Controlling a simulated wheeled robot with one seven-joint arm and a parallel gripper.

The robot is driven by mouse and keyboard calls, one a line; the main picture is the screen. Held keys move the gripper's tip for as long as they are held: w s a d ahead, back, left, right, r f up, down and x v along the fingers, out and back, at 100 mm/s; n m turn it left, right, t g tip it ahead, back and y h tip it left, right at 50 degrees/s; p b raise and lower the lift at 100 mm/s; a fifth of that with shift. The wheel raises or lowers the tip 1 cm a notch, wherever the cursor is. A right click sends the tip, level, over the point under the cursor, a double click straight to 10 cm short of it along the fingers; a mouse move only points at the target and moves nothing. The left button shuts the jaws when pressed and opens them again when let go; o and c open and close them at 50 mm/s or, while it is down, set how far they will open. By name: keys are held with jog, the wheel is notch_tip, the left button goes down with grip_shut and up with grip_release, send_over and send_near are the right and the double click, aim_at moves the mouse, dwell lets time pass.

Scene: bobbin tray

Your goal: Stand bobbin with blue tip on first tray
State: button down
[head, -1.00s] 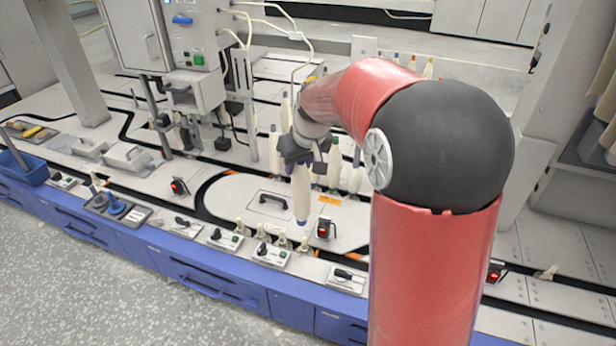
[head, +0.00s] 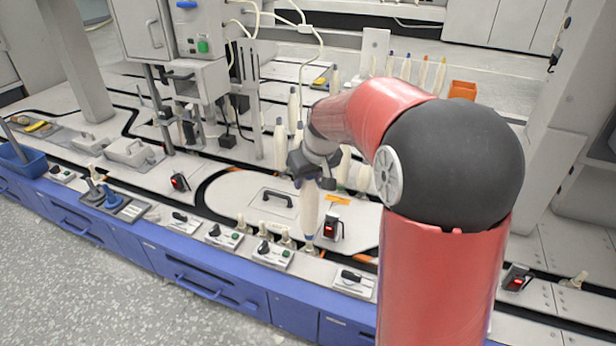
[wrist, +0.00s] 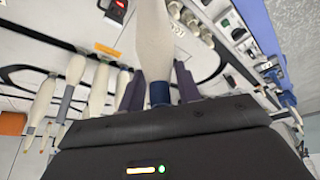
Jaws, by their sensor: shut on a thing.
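In the wrist view the bobbin (wrist: 154,40) runs up from between the dark fingers (wrist: 158,90), with a blue band at the grip. Several small trays with cream pegs stand in a row on the front track.
A red-lit switch box (head: 333,228) stands close right of the bobbin. Several other bobbins (head: 281,146) stand behind my gripper. Control boxes (head: 272,255) line the front edge. An orange box (head: 462,90) is at the back right.

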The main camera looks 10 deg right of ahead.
aim_at(308, 192)
jog(key=shift+f+b, duration=1)
jog(key=shift+f, duration=0.75)
jog(key=shift+f+b, duration=0.4)
jog(key=shift+f, duration=0.1)
jog(key=c, duration=1.3)
grip_release()
jog(key=shift+r, duration=0.1)
jog(key=shift+p+v, duration=2.95)
jog(key=shift+v, duration=2.05)
jog(key=shift+s+r, duration=0.2)
jog(key=shift+r, duration=0.2)
